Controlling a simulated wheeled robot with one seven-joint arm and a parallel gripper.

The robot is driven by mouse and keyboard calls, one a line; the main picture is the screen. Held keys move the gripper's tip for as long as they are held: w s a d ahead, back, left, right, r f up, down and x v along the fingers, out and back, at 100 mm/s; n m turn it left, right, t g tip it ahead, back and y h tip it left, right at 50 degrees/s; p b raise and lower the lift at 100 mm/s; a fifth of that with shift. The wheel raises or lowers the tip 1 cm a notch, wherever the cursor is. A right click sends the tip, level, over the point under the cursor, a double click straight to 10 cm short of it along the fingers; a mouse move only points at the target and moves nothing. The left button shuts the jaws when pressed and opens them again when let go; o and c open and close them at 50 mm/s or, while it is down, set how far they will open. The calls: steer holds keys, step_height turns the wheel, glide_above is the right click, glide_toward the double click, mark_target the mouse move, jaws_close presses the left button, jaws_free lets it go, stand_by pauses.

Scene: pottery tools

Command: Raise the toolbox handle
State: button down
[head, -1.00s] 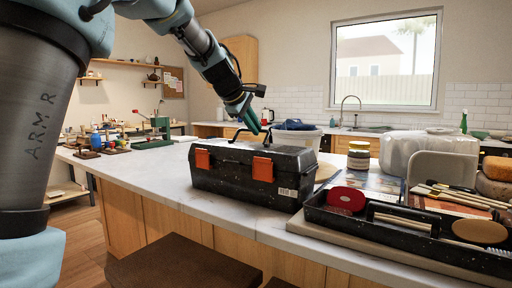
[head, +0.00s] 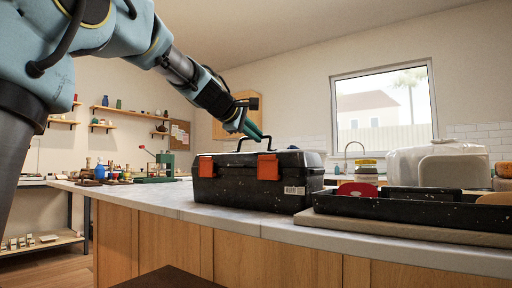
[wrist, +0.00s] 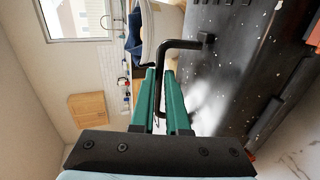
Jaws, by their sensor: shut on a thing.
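The black speckled toolbox (head: 240,193) with two orange latches stands shut on the counter. Its thin black handle (head: 241,139) stands up from the lid. My gripper (head: 262,137) reaches down to the handle from the upper left, just above the lid. In the wrist view, the green fingers (wrist: 160,75) are shut around the handle bar (wrist: 182,44), which bends from its mount on the lid (wrist: 225,60) and runs between them. Part of the bar is hidden by the fingers.
A black tray (head: 420,208) lies right of the toolbox on the counter, with a red disc (head: 357,189) in it. A translucent container (head: 440,165) stands behind. A green tool (head: 157,167) and small jars stand at the left. The counter's front edge is clear.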

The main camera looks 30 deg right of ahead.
stand_by(0.4)
steer(key=c, duration=0.9)
jaws_free()
steer(key=v, duration=1.1)
steer(key=shift+f, duration=0.15)
